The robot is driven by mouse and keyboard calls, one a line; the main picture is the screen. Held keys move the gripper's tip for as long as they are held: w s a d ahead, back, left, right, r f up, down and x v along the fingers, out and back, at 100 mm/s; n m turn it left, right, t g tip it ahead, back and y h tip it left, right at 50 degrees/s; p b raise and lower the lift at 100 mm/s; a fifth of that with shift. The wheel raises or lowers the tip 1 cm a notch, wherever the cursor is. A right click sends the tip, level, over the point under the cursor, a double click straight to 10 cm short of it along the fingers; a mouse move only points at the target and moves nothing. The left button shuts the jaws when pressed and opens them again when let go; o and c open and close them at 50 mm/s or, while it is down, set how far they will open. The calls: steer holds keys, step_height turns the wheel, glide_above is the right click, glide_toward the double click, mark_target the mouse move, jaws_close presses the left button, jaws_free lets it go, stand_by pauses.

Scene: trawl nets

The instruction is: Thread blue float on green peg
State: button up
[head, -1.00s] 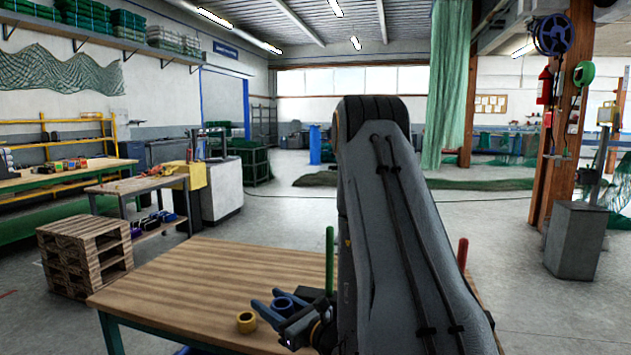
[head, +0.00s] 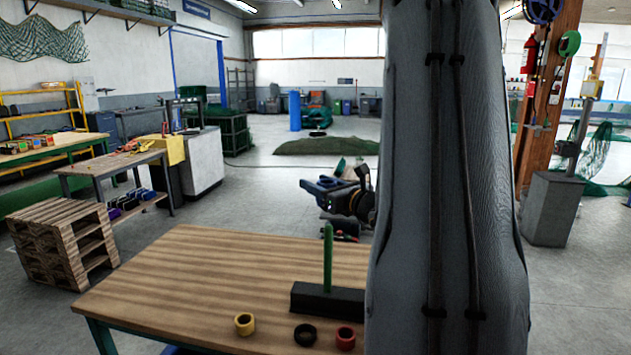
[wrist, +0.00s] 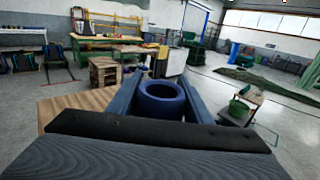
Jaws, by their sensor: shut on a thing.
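The blue float (wrist: 162,99) is a thick ring with its hole facing up in the wrist view. My gripper (wrist: 160,88) is shut on it, one blue finger on each side. In the head view my gripper (head: 322,186) is raised, and appears above the tip of the green peg (head: 327,260), apart from it. The peg stands upright and empty on a dark base (head: 318,298) on the wooden table. My arm hides the right part of the table and of the base.
On the table (head: 190,285) near its front edge lie a yellow ring (head: 245,324), a black ring (head: 305,335) and a red ring (head: 345,337). The left part of the tabletop is clear. A pallet stack (head: 65,243) stands on the floor at left.

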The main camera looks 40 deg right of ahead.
step_height(320, 180, down, 11)
steer(key=b, duration=0.7)
steer(key=shift+s+d+r, duration=0.15)
steer(key=shift+s+d, duration=0.05)
steer(key=shift+d, duration=0.05)
stand_by(0.5)
steer(key=o, duration=1.2)
steer(key=s+b, duration=0.2)
steer(key=s, duration=0.5)
steer(key=shift+s+a, duration=0.15)
steer(key=shift+s, duration=0.25)
